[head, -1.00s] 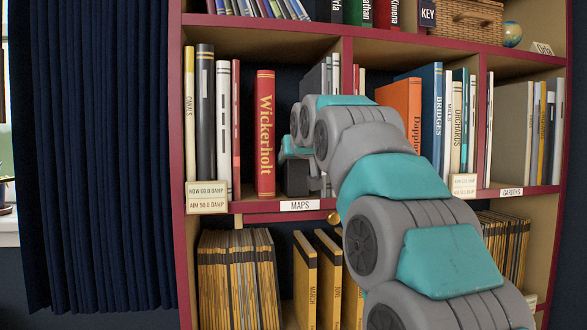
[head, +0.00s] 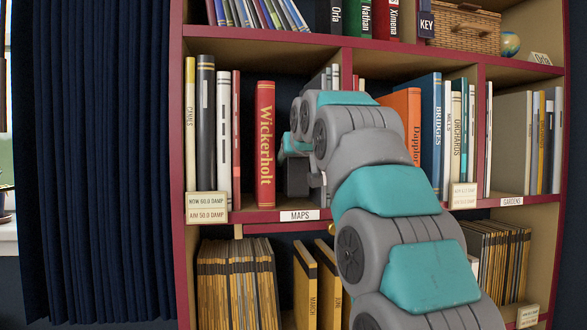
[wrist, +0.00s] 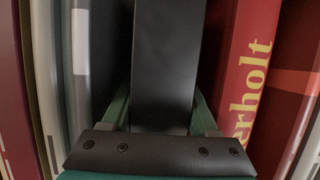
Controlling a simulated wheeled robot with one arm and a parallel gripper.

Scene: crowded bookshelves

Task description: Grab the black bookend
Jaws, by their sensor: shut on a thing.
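The black bookend (wrist: 165,65) shows in the wrist view as a plain, dark, upright panel. It stands between the two green fingers of my gripper (wrist: 162,108), which are shut on it. In the head view my gripper reaches into the middle shelf, just right of the red Wickerholt book (head: 265,145). My arm hides most of the bookend there; a dark block shows under my wrist, but I cannot tell whether it is the bookend.
In the wrist view the Wickerholt book (wrist: 248,85) stands close on the right, with pale book spines on the left. An orange book (head: 402,110) stands right of my arm. The MAPS label (head: 299,215) is on the shelf edge below. A dark curtain (head: 95,160) hangs at left.

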